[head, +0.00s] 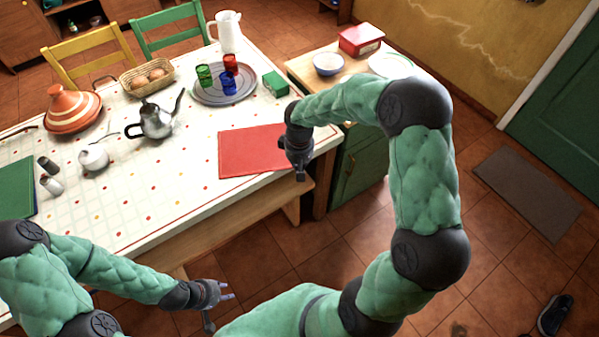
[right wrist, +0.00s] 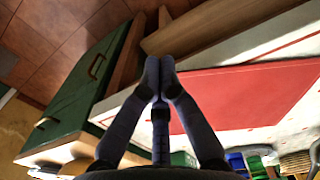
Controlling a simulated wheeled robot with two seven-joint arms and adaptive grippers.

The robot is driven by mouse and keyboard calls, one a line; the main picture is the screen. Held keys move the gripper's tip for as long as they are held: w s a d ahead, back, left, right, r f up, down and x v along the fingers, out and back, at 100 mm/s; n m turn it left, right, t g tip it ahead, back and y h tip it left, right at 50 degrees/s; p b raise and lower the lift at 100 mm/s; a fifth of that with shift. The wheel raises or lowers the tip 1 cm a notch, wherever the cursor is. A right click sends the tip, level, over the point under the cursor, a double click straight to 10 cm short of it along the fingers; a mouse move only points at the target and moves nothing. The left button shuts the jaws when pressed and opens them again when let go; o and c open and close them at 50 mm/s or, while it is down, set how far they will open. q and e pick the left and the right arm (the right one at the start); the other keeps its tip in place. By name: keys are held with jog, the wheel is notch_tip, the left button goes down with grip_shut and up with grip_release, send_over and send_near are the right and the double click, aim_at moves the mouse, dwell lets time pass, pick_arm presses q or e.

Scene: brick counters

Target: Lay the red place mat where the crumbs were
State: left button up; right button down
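The red place mat (head: 245,152) lies flat near the right end of the white table (head: 150,205), close to its front edge. My right gripper (head: 299,174) is at the mat's right edge. In the right wrist view its fingertips (right wrist: 160,75) are together, with the mat (right wrist: 245,95) just to their right. I see no mat cloth between them, and the fingers hide part of the mat's edge. My left gripper (head: 221,306) is open and empty, out in front of the table over the floor. I see no crumbs.
A tray (head: 224,98) with coloured glasses stands behind the mat, with a green box (head: 274,84) beside it. A silver teapot (head: 157,120) stands to the left. A green cabinet (head: 357,165) with a bowl (head: 328,64) adjoins the table's right end.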

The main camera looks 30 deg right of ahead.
notch_tip(320, 180, up, 4)
jog(key=shift+f+p, duration=0.15)
jog(key=shift+p, duration=0.3)
jog(key=s+a+f+y, duration=0.2)
jog(key=s+a+f, duration=0.1)
jog(key=a+f, duration=0.35)
jog(key=s+a+f+y, duration=0.1)
jog(key=s+a+f, duration=0.2)
jog(key=a+f, duration=0.3)
jog(key=s+a+f+m+y, duration=0.1)
jog(key=s+a+f+m, duration=0.2)
jog(key=s+f, duration=0.6)
jog(key=shift+s+a+f, duration=0.35)
jog(key=shift+s+a, duration=0.7)
